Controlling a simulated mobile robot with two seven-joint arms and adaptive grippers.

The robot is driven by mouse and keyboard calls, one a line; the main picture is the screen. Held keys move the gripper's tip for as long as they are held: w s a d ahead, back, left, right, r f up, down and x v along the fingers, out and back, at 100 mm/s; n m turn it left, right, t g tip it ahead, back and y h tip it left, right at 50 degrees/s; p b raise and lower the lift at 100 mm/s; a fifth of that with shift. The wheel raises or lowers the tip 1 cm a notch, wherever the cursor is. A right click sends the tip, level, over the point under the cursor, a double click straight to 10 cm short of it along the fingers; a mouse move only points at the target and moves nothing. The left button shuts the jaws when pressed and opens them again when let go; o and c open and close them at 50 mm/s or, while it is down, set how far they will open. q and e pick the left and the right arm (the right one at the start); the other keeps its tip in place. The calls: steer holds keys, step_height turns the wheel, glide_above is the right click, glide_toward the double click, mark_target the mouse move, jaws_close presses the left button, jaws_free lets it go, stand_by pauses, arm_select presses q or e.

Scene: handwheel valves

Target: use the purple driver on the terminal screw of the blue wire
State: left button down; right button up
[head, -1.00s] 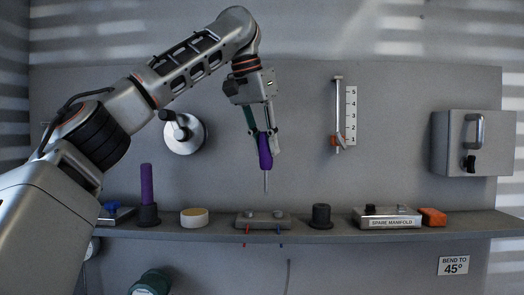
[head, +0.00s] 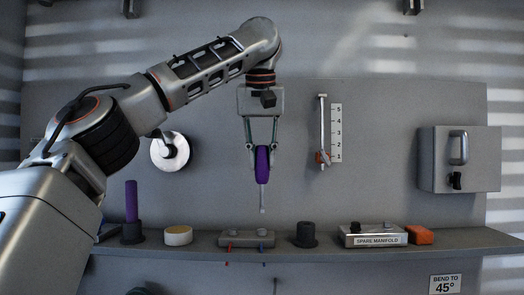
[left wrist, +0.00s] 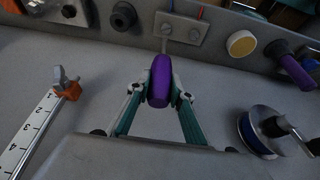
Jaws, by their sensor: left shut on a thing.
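My left gripper (head: 262,165) is shut on the handle of the purple driver (head: 262,160), which also shows in the left wrist view (left wrist: 159,82). The driver hangs upright, shaft down. The grey terminal block (head: 240,239) is on the shelf below. The blue wire (head: 261,247) leaves its right half and the red wire (head: 229,247) its left half. In the head view the driver tip is above the blue wire's side, with a visible gap. In the left wrist view the tip overlaps the block near the screw on that side; contact cannot be told there. My right gripper is not in view.
On the shelf (head: 350,252) are a purple rod (head: 131,202) in a dark holder, a cream disc (head: 178,236), a black holder (head: 306,235), the spare manifold (head: 374,236) and an orange block (head: 420,236). A slider gauge (head: 323,130) and a wall box (head: 460,160) are behind.

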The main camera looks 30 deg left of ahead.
mark_target(262, 177)
arm_select(q)
steer(key=shift+f, duration=1.25)
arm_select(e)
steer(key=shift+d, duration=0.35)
arm_select(q)
steer(key=shift+f, duration=0.45)
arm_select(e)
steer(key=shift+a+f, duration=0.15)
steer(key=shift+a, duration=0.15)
arm_select(q)
steer(key=shift+f+b, duration=0.4)
steer(key=shift+f, duration=0.3)
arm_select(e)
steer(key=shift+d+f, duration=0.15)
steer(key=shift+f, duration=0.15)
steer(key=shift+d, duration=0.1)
